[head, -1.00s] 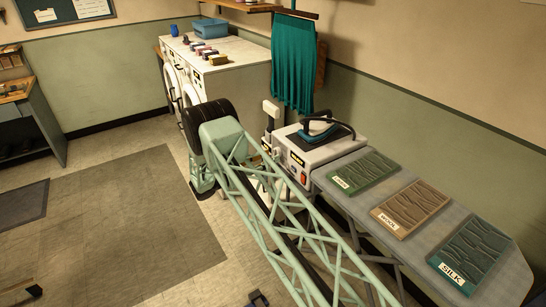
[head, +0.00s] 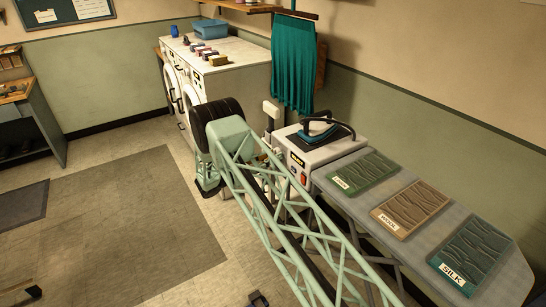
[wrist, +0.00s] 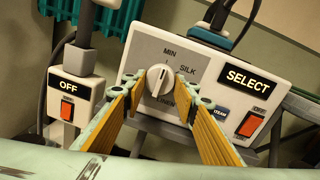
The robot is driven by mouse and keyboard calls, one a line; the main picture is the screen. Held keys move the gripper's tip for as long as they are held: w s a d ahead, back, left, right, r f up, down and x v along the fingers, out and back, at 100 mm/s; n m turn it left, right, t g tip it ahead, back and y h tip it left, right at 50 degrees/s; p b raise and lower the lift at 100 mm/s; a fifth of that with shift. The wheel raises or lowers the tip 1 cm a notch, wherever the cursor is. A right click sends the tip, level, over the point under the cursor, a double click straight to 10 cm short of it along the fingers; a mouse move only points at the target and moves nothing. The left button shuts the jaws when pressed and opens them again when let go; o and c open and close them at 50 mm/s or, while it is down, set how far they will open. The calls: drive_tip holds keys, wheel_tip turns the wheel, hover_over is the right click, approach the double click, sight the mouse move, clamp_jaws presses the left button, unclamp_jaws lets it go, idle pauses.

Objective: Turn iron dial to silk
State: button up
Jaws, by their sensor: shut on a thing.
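The iron dial (wrist: 159,80) is a round pale knob on the grey front plate of the iron's station (wrist: 185,62). MIN, SILK and LINEN are printed around it. The mark on the knob points roughly upward; I cannot tell exactly which setting it meets. My gripper (wrist: 160,84) is shut on the dial, one yellow-padded finger on each side. In the head view the station (head: 313,150) stands at the left end of the ironing board, with the blue iron (head: 318,131) on top. My arm hides the dial and gripper there.
An OFF box (wrist: 75,98) with a red switch is left of the dial. A SELECT label (wrist: 248,78) and another red switch (wrist: 250,124) are to its right. Green, wool and silk-labelled pads (head: 468,252) lie on the board (head: 500,285).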

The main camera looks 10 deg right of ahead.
drive_tip(key=shift+f+m+b, duration=0.1)
drive_tip(key=shift+m+b, duration=0.2)
drive_tip(key=shift+b, duration=0.05)
drive_tip(key=shift+c, duration=0.2)
drive_tip(key=shift+w+a+m+h+b, duration=0.1)
drive_tip(key=shift+m+h+b, duration=0.15)
drive_tip(key=shift+m+b, duration=1.85)
drive_tip(key=shift+w+m+h+b, duration=0.1)
drive_tip(key=shift+m+h+b, duration=0.15)
drive_tip(key=shift+m+b, duration=1.85)
drive_tip(key=shift+m+p, duration=0.55)
drive_tip(key=shift+m, duration=0.15)
drive_tip(key=o, duration=0.9)
drive_tip(key=shift+a, duration=0.1)
drive_tip(key=shift+v, duration=5.95)
